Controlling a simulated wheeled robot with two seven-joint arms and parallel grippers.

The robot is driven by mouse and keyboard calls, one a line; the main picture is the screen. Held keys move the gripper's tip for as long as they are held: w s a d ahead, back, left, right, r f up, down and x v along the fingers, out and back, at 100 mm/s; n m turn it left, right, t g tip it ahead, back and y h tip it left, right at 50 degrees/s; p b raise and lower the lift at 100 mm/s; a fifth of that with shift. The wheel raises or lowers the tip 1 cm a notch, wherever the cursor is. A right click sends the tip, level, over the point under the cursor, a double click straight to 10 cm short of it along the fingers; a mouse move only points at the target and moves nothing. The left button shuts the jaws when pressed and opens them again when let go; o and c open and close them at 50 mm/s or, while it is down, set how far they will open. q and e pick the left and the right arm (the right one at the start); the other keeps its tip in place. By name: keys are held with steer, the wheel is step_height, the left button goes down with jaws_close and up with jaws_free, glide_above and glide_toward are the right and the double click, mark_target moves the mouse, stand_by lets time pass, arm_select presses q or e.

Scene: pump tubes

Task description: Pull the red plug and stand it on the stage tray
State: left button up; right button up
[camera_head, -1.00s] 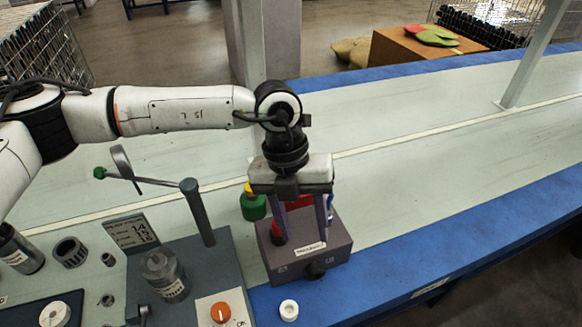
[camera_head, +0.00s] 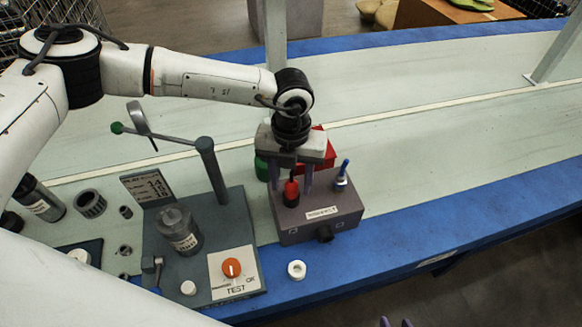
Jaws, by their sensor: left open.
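The red plug (camera_head: 291,188) stands upright with a dark base on top of the grey-purple box (camera_head: 318,218). A dark cable shows above it. My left gripper (camera_head: 291,186) is above the box, pointing down, with its purple fingers apart on either side of the plug. I cannot tell whether they touch it. Two purple fingertips of my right gripper (camera_head: 396,322) show at the bottom edge; the rest is out of frame. I cannot tell for certain which thing is the stage tray.
A blue-tipped plug (camera_head: 343,173) stands on the same box. A red object (camera_head: 325,148) and a green one (camera_head: 262,168) are behind. A grey test station (camera_head: 213,215) with an orange knob (camera_head: 231,267) stands left. A white ring (camera_head: 296,270) lies in front. The right belt is clear.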

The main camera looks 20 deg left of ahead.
mark_target(291, 182)
arm_select(q)
steer(key=shift+f, duration=0.35)
jaws_close()
steer(key=shift+r+p, duration=0.45)
steer(key=shift+r, duration=0.3)
stand_by(0.8)
steer(key=shift+r+p, duration=1.2)
steer(key=shift+r, duration=0.85)
